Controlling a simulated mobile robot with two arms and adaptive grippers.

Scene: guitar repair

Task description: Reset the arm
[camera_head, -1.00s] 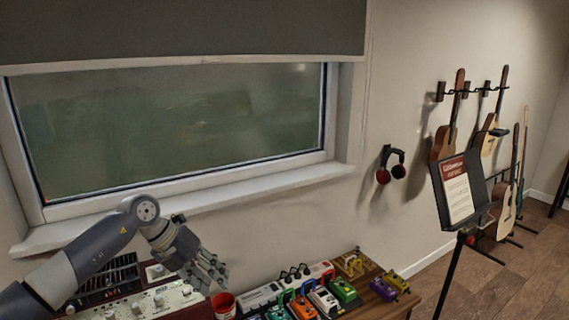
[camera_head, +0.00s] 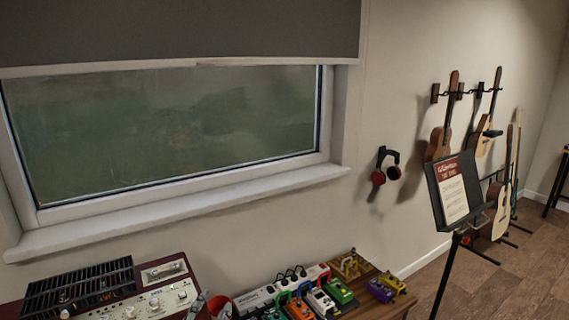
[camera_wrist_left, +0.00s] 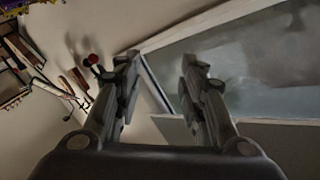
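My left gripper (camera_wrist_left: 160,78) shows large in the left wrist view. Its two fingers stand apart with nothing between them, so it is open and empty. Behind the fingers are bare wall and the window. The rest of the left arm is out of that view. My right gripper is in neither view.
Several coloured effect pedals (camera_head: 319,302) and a white power strip (camera_head: 262,296) lie on the wooden table (camera_head: 372,302). A music stand (camera_head: 452,190) is at the right. Headphones (camera_head: 386,166) and guitars (camera_head: 440,140) hang on the wall. The space before the window (camera_head: 170,130) is clear.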

